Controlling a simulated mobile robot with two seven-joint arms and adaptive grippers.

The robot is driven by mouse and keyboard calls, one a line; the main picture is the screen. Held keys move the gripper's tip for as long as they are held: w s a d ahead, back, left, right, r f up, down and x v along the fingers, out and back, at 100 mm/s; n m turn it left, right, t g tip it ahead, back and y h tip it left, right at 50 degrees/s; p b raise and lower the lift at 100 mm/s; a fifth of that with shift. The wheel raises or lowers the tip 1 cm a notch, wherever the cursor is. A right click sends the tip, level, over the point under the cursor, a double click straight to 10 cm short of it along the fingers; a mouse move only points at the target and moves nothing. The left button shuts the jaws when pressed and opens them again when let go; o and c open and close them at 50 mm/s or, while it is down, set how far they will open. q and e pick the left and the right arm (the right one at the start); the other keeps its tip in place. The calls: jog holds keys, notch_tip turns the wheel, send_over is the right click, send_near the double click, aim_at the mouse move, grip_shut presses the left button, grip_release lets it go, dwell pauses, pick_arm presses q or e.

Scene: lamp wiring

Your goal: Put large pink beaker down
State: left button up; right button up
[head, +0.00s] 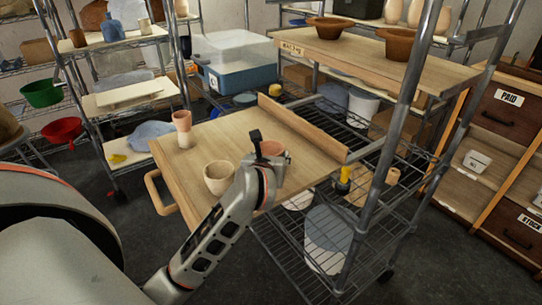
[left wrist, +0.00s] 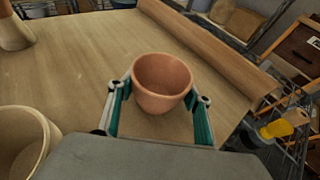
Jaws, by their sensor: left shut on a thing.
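A pink beaker (left wrist: 162,80), a round terracotta-coloured cup with an open top, sits upright between the fingers of my left gripper (left wrist: 158,103). The gripper is shut on it, one green-padded finger on each side. In the head view the beaker (head: 272,148) is partly hidden behind my left wrist, over the right part of the wooden board (head: 225,133). I cannot tell whether its base touches the board. My right gripper is not in view.
A cream cup (head: 218,178) stands left of the held beaker, and a taller pinkish vessel (head: 182,129) stands farther back left. A raised wooden ledge (head: 303,128) runs along the board's right side. The board's middle is clear. A metal rack post (head: 390,150) rises to the right.

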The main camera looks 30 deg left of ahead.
pick_arm(q)
jog(key=shift+f, duration=0.15)
jog(key=o, duration=1.2)
jog(key=v, duration=0.6)
jog(key=shift+a+r, duration=0.1)
jog(key=shift+r, duration=0.4)
jog(key=shift+p+v, duration=0.3)
jog(key=shift+v, duration=0.5)
jog(key=shift+f, duration=0.1)
